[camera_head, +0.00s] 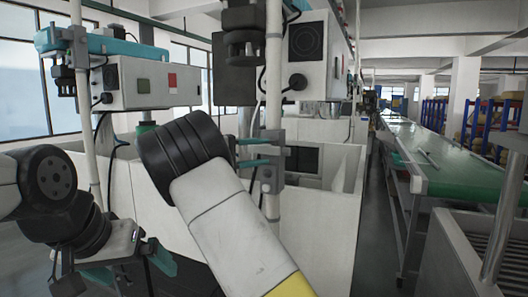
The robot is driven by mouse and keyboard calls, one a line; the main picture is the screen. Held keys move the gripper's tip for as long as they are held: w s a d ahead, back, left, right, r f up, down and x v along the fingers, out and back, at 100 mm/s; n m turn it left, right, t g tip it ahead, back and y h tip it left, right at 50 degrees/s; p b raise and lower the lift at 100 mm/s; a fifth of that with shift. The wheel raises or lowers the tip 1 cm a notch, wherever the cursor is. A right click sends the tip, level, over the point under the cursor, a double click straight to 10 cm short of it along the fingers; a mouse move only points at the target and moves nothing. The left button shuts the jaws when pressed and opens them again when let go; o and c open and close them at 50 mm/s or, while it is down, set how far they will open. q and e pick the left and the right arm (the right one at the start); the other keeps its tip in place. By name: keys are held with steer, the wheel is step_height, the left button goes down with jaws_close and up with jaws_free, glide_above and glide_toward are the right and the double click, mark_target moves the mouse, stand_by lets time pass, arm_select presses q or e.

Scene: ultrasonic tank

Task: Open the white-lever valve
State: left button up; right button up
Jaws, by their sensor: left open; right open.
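I cannot make out a white-lever valve for certain. Grey and dark fittings sit by the white vertical pipes, one at the upper left (66,62) and one at upper centre (240,38). My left gripper (128,268) is low at the left edge, open, with its teal-padded fingers apart and nothing seen between them. My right gripper (258,152) is open in front of the middle white pipe (273,75). Its teal-padded fingers are apart, one above the other. I cannot tell whether it touches the pipe. My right forearm and black joint hide part of the machine behind.
White control boxes (145,83) with knobs and a second box (306,55) stand above white tank walls (335,225). A green conveyor (450,165) runs along the right. A grey-white metal unit (460,250) stands at the lower right. Floor between tank and conveyor is clear.

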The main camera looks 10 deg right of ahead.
mark_target(272, 151)
steer(key=d, duration=0.2)
steer(key=w+d, duration=0.1)
steer(key=d, duration=0.2)
jaws_close()
